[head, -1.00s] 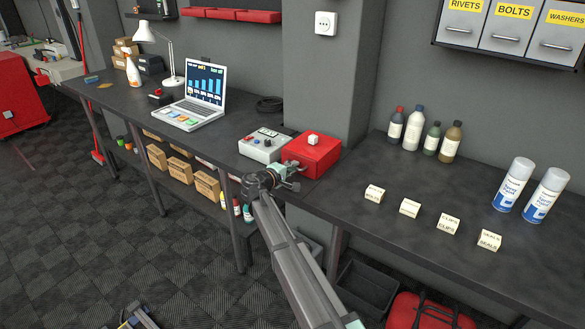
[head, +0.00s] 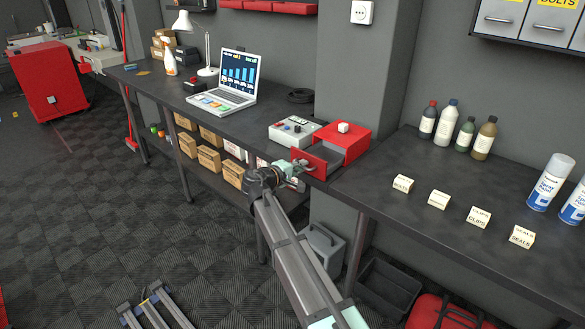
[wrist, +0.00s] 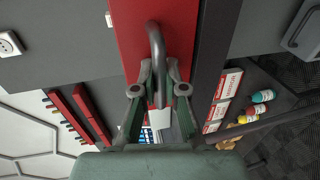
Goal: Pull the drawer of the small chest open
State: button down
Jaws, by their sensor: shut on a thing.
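My gripper (head: 291,172) is at the drawer front. In the wrist view my gripper (wrist: 158,92) is shut on the grey bar handle (wrist: 156,45) of the red drawer front (wrist: 182,30).
A grey control box (head: 293,131) stands close to the left of the chest, and a laptop (head: 233,80) farther left. Labelled blocks (head: 438,199), bottles (head: 446,124) and spray cans (head: 549,182) stand on the right bench. The floor in front is mostly clear.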

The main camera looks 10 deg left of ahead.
jog(key=c, duration=1.5)
grip_release()
jog(key=v, duration=1.2)
jog(key=shift+w+r, duration=0.1)
